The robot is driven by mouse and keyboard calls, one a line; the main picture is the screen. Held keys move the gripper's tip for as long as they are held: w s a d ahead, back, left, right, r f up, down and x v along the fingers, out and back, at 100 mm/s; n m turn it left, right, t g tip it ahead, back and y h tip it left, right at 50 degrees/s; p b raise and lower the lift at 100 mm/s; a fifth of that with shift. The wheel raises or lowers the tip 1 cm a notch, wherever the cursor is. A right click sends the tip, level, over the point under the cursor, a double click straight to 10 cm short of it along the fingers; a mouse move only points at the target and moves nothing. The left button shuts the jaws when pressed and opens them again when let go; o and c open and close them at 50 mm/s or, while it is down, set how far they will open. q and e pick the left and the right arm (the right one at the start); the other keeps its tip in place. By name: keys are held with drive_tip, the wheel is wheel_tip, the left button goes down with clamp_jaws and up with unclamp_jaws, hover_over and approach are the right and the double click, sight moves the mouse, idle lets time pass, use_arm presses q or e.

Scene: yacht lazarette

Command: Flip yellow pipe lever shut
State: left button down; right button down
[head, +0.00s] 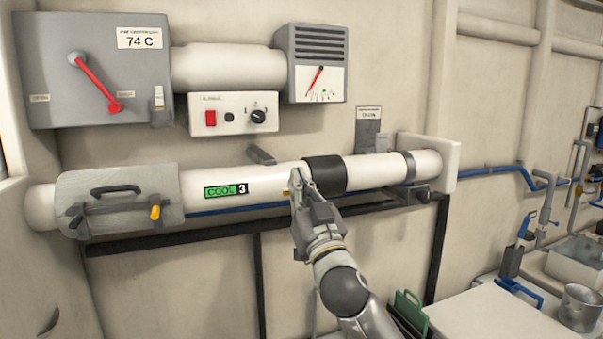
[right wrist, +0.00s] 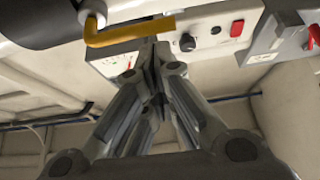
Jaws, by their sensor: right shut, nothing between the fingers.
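The white pipe (head: 275,180) marked COOL 3 runs along the wall with a black collar (head: 325,175) around it. A bent yellow lever (right wrist: 130,32) shows in the right wrist view, joined at its left end to a fitting by the dark collar. In the head view only a small yellow bit (head: 286,193) shows beside my right gripper (head: 297,178), which hides the rest. My right gripper is shut and empty, its fingertips (right wrist: 156,62) just by the lever in the wrist view. I cannot tell whether they touch. My left gripper is out of view.
A grey clamp cover (head: 118,187) with a yellow-tipped latch (head: 155,212) sits on the pipe's left part. Above are a switch box (head: 233,115), a gauge (head: 318,80) and a red-handled box (head: 95,85). A black rail (head: 170,240) runs below the pipe.

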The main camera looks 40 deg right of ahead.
drive_tip(key=shift+w+f, duration=0.1)
drive_tip(key=shift+f, duration=0.2)
drive_tip(key=shift+a+f+n+t+y, duration=0.1)
drive_tip(key=shift+f+n+t+y, duration=0.1)
drive_tip(key=shift+n+y, duration=0.5)
drive_tip(key=shift+a+f+n+t+y, duration=0.1)
drive_tip(key=shift+f+n+y, duration=0.1)
drive_tip(key=shift+n+y, duration=0.5)
wheel_tip(320, 180, down, 6)
drive_tip(key=d+n+g+y, duration=0.2)
drive_tip(key=n+y, duration=0.5)
drive_tip(key=n, duration=0.6)
drive_tip(key=shift+s+d+n+g+p, duration=0.2)
drive_tip(key=shift+s+n+g+p, duration=0.1)
drive_tip(key=shift+p, duration=0.1)
drive_tip(key=shift+d, duration=0.1)
